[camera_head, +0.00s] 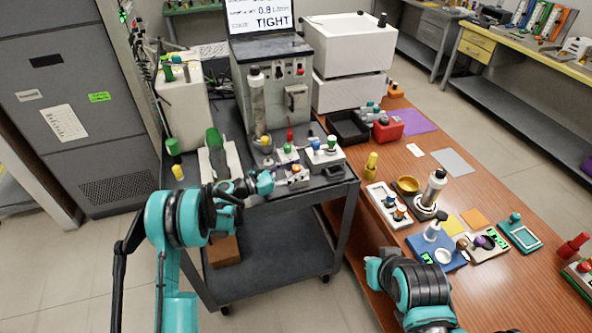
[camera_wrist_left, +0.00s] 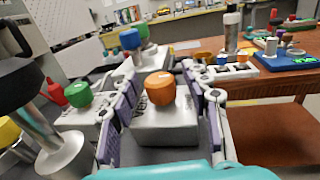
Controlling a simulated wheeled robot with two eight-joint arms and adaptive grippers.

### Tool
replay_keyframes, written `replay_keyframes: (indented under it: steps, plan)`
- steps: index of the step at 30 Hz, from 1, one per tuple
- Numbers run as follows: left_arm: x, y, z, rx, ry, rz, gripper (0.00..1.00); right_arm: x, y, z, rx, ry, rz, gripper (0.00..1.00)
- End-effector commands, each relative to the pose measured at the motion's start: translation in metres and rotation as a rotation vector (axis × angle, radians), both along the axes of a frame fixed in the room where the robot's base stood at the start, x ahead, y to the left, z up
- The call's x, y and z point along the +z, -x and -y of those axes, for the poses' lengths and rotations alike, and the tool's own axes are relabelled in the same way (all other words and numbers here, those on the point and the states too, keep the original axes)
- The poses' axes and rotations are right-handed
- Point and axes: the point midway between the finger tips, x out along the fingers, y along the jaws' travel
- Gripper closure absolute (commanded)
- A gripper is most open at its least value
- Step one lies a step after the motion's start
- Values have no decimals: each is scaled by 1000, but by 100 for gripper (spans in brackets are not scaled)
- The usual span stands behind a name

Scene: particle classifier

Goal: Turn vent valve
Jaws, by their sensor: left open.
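An orange knob (camera_wrist_left: 160,88) sits on a white block (camera_wrist_left: 165,125) in the left wrist view. My left gripper (camera_wrist_left: 163,70) is open, with one finger on each side of this knob and block. I cannot tell whether the fingers touch them. In the head view my left gripper (camera_head: 275,181) is at the front of the cart, by the small valve block (camera_head: 294,179). No label naming the vent valve is readable. My right arm (camera_head: 412,287) shows at the lower right of the head view, but its fingers do not.
A green knob (camera_wrist_left: 77,94) and a blue knob (camera_wrist_left: 130,38) stand close by on the cart. A grey instrument (camera_head: 272,85) with a screen reading "TIGHT" (camera_head: 273,21) stands behind. The wooden bench (camera_head: 420,170) at right carries several small devices.

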Motion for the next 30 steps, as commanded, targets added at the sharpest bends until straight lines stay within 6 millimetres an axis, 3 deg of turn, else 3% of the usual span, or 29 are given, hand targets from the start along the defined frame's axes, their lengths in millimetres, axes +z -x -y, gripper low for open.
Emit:
replay_keyframes:
  steps: [3, 4, 9, 20, 30]
  plan:
    - [0, 0, 0, 0, 0, 0, 53, 0, 0, 0, 0, 0, 0, 100]
    - [0, 0, 0, 0, 0, 0, 58, 0, 0, 0, 0, 0, 0, 100]
    - [0, 0, 0, 0, 0, 0, 100, 0, 0, 0, 0, 0, 0, 100]
    - [0, 1, 0, 29, 0, 0, 100, -2, 0, 0, 0, 0, 0, 100]
    - [-2, 2, 1, 233, 0, 0, 100, -15, 0, 0, 0, 0, 0, 100]
